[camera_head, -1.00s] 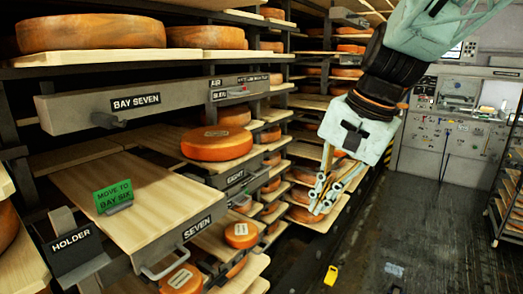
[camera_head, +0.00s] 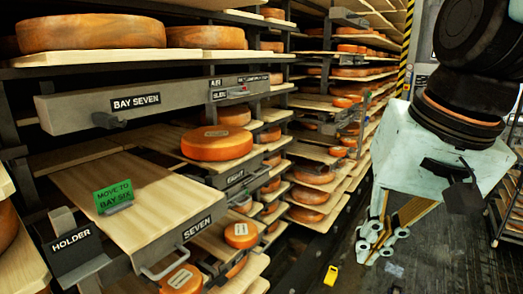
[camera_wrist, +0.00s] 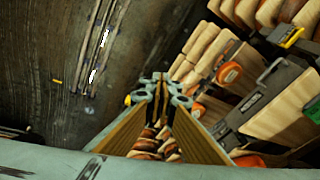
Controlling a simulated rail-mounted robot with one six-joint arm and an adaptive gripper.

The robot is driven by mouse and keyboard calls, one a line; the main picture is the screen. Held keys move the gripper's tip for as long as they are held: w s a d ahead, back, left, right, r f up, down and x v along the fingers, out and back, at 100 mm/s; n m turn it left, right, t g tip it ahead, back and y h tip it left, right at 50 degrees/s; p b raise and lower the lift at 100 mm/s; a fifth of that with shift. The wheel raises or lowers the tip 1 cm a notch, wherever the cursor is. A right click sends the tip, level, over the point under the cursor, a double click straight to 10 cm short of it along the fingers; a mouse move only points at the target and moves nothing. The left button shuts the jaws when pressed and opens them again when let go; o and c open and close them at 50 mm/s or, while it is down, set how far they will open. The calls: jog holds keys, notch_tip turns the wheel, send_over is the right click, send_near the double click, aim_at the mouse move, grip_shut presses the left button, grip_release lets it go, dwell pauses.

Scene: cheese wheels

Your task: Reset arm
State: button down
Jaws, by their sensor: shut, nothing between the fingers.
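My gripper (camera_head: 372,249) hangs over the aisle floor at the right in the head view, its fingers pointing down and to the left. It is shut and empty, and no cheese or board touches it. The wrist view shows the fingertips (camera_wrist: 161,90) together in the middle, with shelves of cheese beyond them. The arm comes down from the upper right of the head view, and its wrist housing hides part of the back wall and floor.
Shelves with orange cheese wheels (camera_head: 217,143) fill the left. A wooden board on the drawer marked SEVEN (camera_head: 197,229) sticks out, with a green "MOVE TO BAY SIX" card (camera_head: 114,196) on it. A small yellow object (camera_head: 331,275) lies on the floor. A rack stands at the right edge.

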jog(key=s+d+f+n, duration=0.1)
jog(key=s, duration=0.4)
jog(key=s+d+n+h, duration=0.1)
jog(key=s+d, duration=0.1)
jog(key=s, duration=0.4)
jog(key=shift+d+f+n+t, duration=0.25)
jog(key=shift+f+n+t, duration=0.15)
